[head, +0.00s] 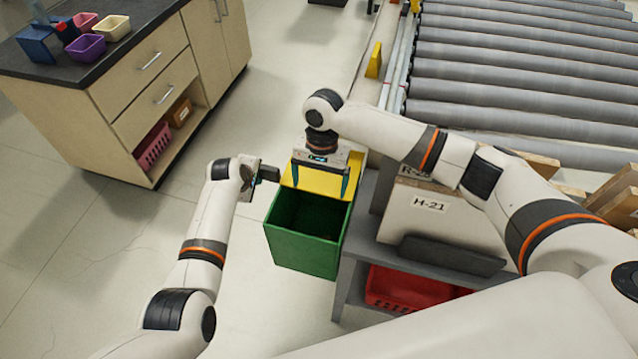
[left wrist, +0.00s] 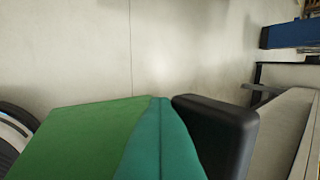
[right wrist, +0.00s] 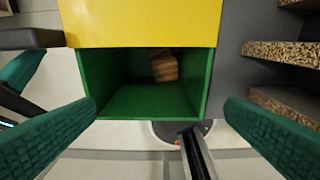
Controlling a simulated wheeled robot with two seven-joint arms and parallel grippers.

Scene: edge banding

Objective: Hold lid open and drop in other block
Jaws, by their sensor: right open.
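The green bin (head: 306,234) stands on the floor with its yellow lid (head: 326,178) open, and its dark inside shows. In the right wrist view a wooden block (right wrist: 163,66) lies inside the bin, below the yellow lid (right wrist: 140,22). My right gripper (head: 322,188) is over the bin's opening; its two teal fingers are wide apart with nothing between them. My left gripper (head: 266,176) is at the left edge of the lid, its dark finger close to it. Contact cannot be told, nor can its opening. No other loose block shows near the grippers.
A roller conveyor (head: 510,90) lies behind. A cabinet (head: 150,90) with small bins is at back left. The floor between is clear.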

